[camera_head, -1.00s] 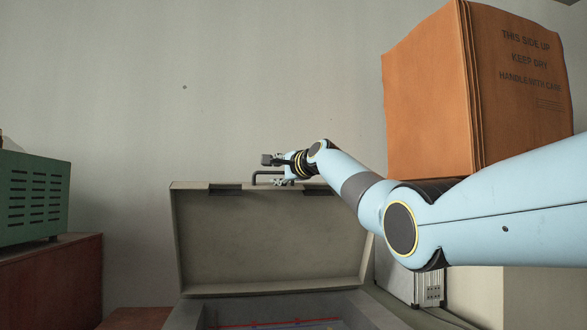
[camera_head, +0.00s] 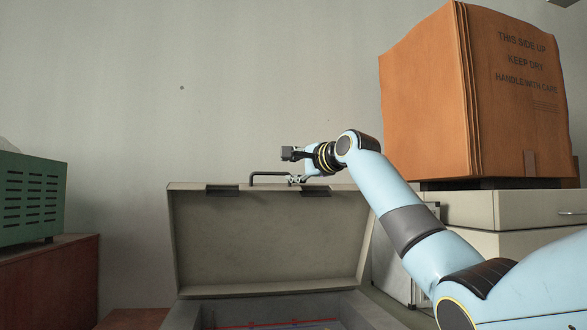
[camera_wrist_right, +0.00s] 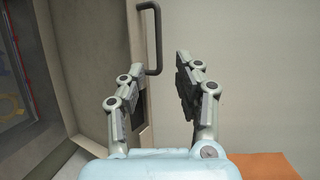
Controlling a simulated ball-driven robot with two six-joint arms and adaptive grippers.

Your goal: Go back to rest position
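A grey case stands open, its lid (camera_head: 270,240) raised upright, with a dark handle (camera_head: 268,174) on the lid's top edge. My right gripper (camera_head: 291,167) is just right of the handle, near the lid's top edge. The inside of the case is mostly cut off by the lower edge of the head view. My left gripper is out of view.
An orange-brown box (camera_head: 430,95) sits at the right, behind my right arm, above a pale drawer unit (camera_head: 470,208). A green vented device (camera_head: 30,195) stands on a red-brown cabinet (camera_head: 50,280) at the left.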

